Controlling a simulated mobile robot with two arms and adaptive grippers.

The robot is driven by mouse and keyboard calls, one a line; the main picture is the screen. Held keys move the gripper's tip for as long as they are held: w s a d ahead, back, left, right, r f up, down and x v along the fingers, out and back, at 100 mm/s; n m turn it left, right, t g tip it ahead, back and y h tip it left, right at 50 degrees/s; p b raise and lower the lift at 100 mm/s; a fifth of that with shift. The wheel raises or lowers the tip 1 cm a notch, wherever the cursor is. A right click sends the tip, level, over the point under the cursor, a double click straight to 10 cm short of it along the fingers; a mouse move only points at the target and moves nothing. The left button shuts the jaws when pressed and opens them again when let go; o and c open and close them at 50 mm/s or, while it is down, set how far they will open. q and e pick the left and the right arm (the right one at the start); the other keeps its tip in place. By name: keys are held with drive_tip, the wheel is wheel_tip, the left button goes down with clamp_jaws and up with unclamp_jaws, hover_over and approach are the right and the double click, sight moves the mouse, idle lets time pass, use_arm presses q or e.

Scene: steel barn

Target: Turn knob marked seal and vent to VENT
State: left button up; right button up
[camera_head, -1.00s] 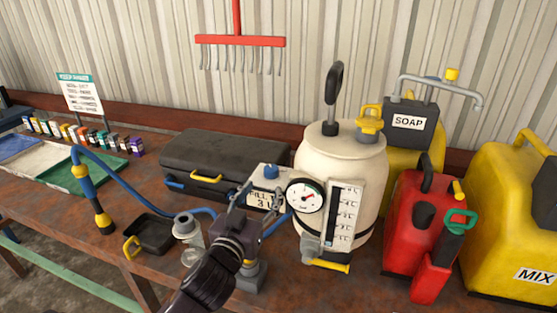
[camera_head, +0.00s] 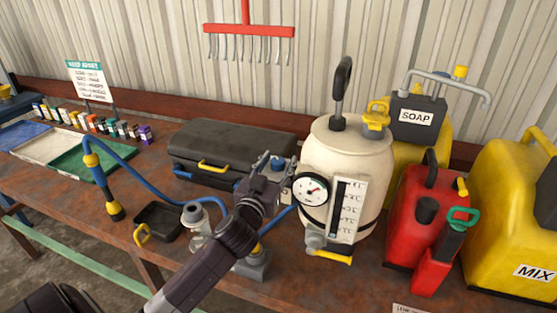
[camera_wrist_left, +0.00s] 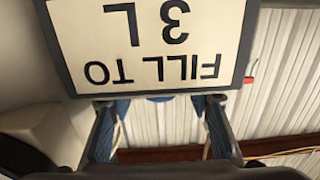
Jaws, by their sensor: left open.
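A cream pressure tank (camera_head: 352,160) with a dial gauge (camera_head: 311,190) and a level scale stands on the bench. No seal or vent marking is legible, so I cannot tell which is the knob. My right gripper is not in view.
A black case (camera_head: 225,150) lies behind the gripper. A red can (camera_head: 415,215) and yellow containers (camera_head: 510,215) stand right. The front bench strip is mostly clear.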

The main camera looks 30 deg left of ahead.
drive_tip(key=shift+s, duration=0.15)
use_arm(q)
drive_tip(key=c, duration=1.2)
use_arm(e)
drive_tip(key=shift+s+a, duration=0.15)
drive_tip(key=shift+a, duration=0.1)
